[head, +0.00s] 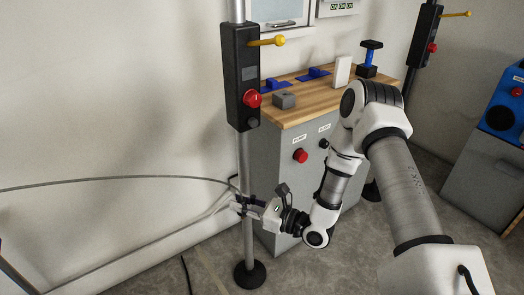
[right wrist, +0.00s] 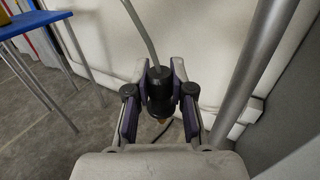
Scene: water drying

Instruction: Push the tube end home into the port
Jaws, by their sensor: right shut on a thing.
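My right gripper (head: 240,204) is in front of the metal pole, low and left of the grey cabinet. In the right wrist view its two fingers (right wrist: 160,90) are shut on the black tube end (right wrist: 158,84), one on each side. A grey tube (right wrist: 140,28) rises from the top of the tube end, and a small brass-coloured tip shows below it. In the head view the tube (head: 110,180) arcs in from the left. I cannot tell which fitting is the port; a small dark round fitting (head: 323,143) sits under a label on the cabinet front. My left gripper is out of view.
The metal pole (head: 247,235) stands close by the gripper, carrying a black box (head: 240,75) with a red button. The grey cabinet (head: 280,200) has a wooden top and a red knob (head: 300,156). A blue table (right wrist: 30,22) shows at left. Floor between is open.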

